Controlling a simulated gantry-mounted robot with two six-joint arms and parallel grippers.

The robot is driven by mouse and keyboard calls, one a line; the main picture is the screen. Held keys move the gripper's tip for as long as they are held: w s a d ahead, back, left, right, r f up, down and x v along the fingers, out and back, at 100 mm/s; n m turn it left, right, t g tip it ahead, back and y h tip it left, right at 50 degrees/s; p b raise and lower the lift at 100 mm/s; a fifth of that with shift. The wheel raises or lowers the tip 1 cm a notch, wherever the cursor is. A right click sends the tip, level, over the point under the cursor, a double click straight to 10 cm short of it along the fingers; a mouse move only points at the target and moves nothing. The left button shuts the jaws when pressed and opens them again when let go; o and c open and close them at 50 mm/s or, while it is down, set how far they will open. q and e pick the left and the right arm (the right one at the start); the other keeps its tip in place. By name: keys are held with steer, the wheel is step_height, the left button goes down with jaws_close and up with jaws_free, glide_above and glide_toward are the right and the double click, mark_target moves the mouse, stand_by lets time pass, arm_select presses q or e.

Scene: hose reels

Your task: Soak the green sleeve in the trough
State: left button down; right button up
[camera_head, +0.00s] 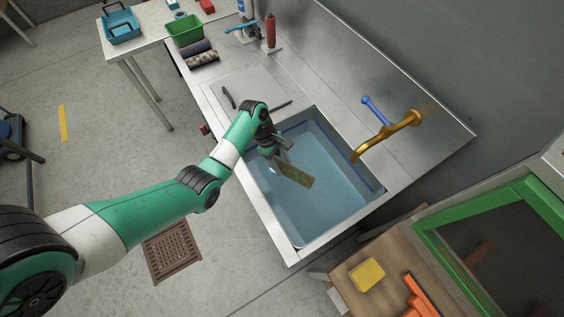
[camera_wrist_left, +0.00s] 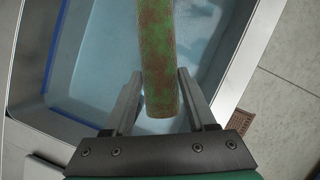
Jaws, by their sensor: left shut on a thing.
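The green sleeve (camera_head: 295,174) is a stained, green-brown cylinder. My left gripper (camera_head: 276,157) is shut on it near one end, over the trough. In the left wrist view the sleeve (camera_wrist_left: 158,55) runs up between the two fingers of the left gripper (camera_wrist_left: 160,95). The trough (camera_head: 256,190) is a steel-rimmed sink with blue-tinted water in it. The sleeve appears tilted over the water; I cannot tell whether its far end touches the surface. My right gripper is not in view.
A brass tap (camera_head: 388,133) with a blue lever stands at the trough's right side. A green bin (camera_head: 184,30) and dark rollers (camera_head: 200,56) sit at the counter's far end. A yellow sponge (camera_head: 367,274) lies on a wooden surface at lower right.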

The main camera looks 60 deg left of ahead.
arm_select(q)
step_height(320, 180, down, 20)
steer(key=b, duration=1.5)
steer(key=shift+r, duration=0.2)
steer(key=shift+a+b, duration=0.3)
steer(key=shift+a, duration=0.1)
steer(key=shift+d, duration=0.1)
steer(key=shift+d+r+p, duration=0.1)
steer(key=shift+p, duration=0.2)
steer(key=shift+d, duration=0.25)
